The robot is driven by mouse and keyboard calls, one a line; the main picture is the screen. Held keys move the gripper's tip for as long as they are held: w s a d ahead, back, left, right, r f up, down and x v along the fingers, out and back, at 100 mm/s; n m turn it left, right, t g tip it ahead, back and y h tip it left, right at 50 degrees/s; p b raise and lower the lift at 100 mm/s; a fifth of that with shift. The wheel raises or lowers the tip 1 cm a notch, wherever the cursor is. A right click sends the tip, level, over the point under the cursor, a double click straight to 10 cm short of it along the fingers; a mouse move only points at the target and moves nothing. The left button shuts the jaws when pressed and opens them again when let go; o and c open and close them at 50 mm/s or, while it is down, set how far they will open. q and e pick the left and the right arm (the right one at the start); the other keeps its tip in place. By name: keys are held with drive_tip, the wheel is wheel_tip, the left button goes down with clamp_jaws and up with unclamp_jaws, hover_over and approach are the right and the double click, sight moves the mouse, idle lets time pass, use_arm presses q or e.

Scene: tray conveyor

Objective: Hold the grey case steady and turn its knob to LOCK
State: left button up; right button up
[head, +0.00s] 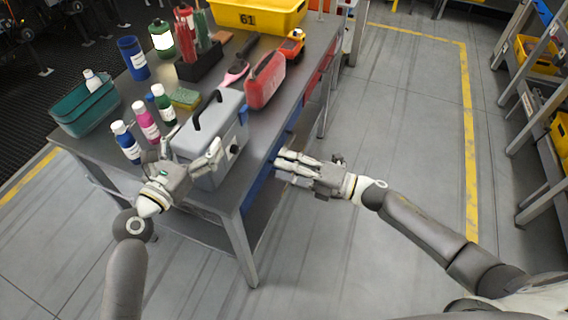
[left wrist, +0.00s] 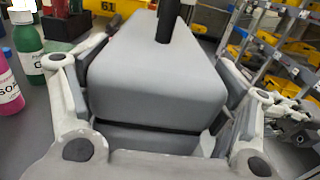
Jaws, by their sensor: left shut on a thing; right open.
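The grey case (head: 208,128) with a black handle stands upright near the front corner of the workbench. Its dark knob (head: 234,150) shows on the side facing right; the setting is too small to read. My left gripper (head: 188,157) is shut on the case, with a finger on either side of it. The left wrist view shows the case (left wrist: 155,85) between both fingers. My right gripper (head: 284,166) is open and empty, off the bench edge to the right of the knob and apart from it.
Several bottles, one of them pink (head: 146,118), stand left of the case on the workbench (head: 205,195). A teal bin (head: 85,108) is further left. A red case (head: 265,80) and a yellow bin (head: 258,14) are behind.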

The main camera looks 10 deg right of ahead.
use_arm(q)
drive_tip(key=shift+f, duration=0.1)
drive_tip(key=o, duration=1.5)
drive_tip(key=shift+o, duration=0.2)
